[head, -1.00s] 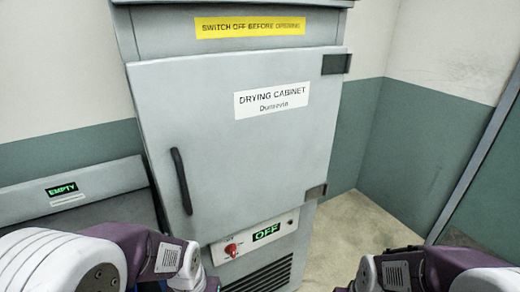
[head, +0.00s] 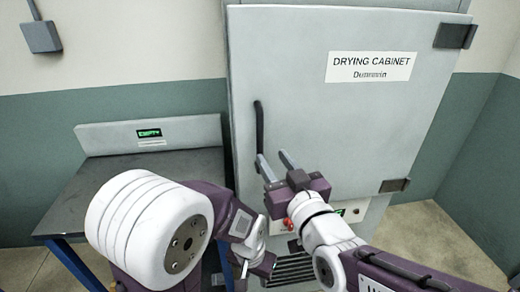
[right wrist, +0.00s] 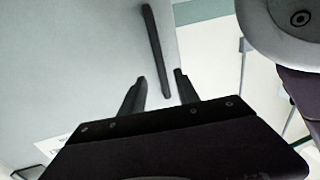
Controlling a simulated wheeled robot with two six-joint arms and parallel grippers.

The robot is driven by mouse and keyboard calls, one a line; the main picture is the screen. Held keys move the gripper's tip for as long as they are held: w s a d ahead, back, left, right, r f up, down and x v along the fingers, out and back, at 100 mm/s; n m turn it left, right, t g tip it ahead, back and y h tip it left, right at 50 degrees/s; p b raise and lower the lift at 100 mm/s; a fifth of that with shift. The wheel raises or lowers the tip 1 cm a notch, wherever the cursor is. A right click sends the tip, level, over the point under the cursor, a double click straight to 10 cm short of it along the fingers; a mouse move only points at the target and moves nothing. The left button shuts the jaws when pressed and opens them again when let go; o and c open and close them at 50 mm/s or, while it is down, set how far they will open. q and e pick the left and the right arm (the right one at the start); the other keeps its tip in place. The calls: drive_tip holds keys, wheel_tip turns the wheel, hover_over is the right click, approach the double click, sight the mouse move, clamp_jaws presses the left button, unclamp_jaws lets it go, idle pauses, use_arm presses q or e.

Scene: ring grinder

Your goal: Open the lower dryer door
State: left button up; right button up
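The grey door (head: 330,110) of the drying cabinet is shut. Its dark upright handle (head: 259,125) is near the left edge, and it also shows in the right wrist view (right wrist: 156,50). My right gripper (head: 273,160) is open and empty at the handle's lower end. In the right wrist view its two fingertips (right wrist: 160,75) lie either side of the handle's near end in the picture; how close they are in depth I cannot tell. My left gripper (head: 238,268) hangs low, below the door, partly hidden by its own arm, its opening unclear.
A red switch (head: 287,224) and a partly hidden green display (head: 340,211) sit on the panel below the door. Hinges (head: 395,185) are on the door's right side. A dark-topped table (head: 95,195) with an "EMPTY" sign stands at left. Floor at right is clear.

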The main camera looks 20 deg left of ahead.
sight(261, 143)
drive_tip(key=p+x, duration=0.2)
drive_tip(key=x, duration=0.7)
drive_tip(key=shift+a+f, duration=0.1)
clamp_jaws()
idle(1.2)
